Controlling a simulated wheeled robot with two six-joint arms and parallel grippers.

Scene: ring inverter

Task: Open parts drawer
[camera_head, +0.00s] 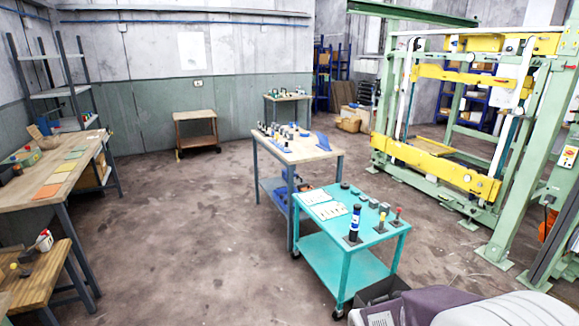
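I cannot make out a parts drawer in this view. The wooden workbench (30,187) at the left has coloured mats on top and a wooden-looking level below its top, but I cannot tell whether any drawer is there. A lower wooden bench (38,276) stands at the bottom left, cut off by the picture edge. Neither of my grippers is in view.
A turquoise trolley (330,240) with tools and papers stands right of centre, in front of a wood-topped table (300,155). A green and yellow frame machine (440,165) fills the right. The floor (185,230) between the left benches and the trolley is clear.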

